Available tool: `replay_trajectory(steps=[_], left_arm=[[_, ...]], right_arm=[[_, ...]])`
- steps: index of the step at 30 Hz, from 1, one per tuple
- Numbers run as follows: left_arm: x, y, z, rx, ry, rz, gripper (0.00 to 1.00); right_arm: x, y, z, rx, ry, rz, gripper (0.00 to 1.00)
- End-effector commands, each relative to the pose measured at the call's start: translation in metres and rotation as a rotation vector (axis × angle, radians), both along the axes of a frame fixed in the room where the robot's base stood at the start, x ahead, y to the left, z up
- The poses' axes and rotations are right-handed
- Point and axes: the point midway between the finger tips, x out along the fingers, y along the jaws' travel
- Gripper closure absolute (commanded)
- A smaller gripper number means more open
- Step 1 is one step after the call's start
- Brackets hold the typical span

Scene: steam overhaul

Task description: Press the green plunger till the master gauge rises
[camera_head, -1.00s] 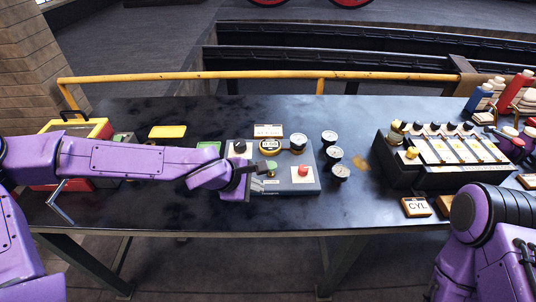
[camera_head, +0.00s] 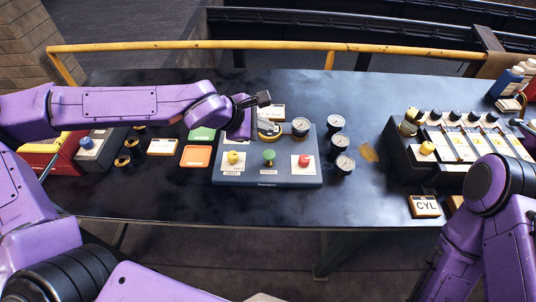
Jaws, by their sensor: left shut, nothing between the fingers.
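The green plunger (camera_head: 269,156) stands upright in the front middle of the grey panel box (camera_head: 268,181), between a yellow knob (camera_head: 235,157) and a red knob (camera_head: 304,160). A white-faced gauge (camera_head: 301,126) is at the panel's back right. I cannot tell if it is the master gauge or read its needle. A brass-rimmed round part (camera_head: 267,128) beside it is partly covered by my left gripper (camera_head: 264,98). That gripper is shut and empty, over the back of the panel, apart from the green plunger. My right arm shows at right; its gripper is out of view.
Several loose gauges (camera_head: 343,164) stand right of the panel. A black rack with a row of knobs (camera_head: 411,124) is farther right, with a CYL plate (camera_head: 425,206) in front. Orange (camera_head: 196,156) and green (camera_head: 202,134) cards lie left. A yellow rail (camera_head: 190,46) runs behind the table.

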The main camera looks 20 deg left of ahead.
Motion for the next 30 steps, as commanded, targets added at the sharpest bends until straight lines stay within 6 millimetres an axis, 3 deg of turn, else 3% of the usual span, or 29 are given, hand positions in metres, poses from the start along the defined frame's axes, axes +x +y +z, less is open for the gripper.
replay_trajectory(steps=[14, 21, 30], left_arm=[[0.003, -0.002, -0.068, 0.002, 0.000, -0.004, 1.00], [0.003, -0.002, -0.085, 0.002, 0.000, -0.005, 1.00], [0.003, -0.002, -0.084, 0.002, 0.001, -0.005, 1.00]], right_arm=[[0.001, 0.000, -0.072, 0.000, -0.002, 0.000, 0.57], [0.002, 0.000, -0.079, 0.000, -0.002, 0.000, 0.57], [0.002, 0.000, -0.078, 0.000, -0.002, 0.000, 0.57]])
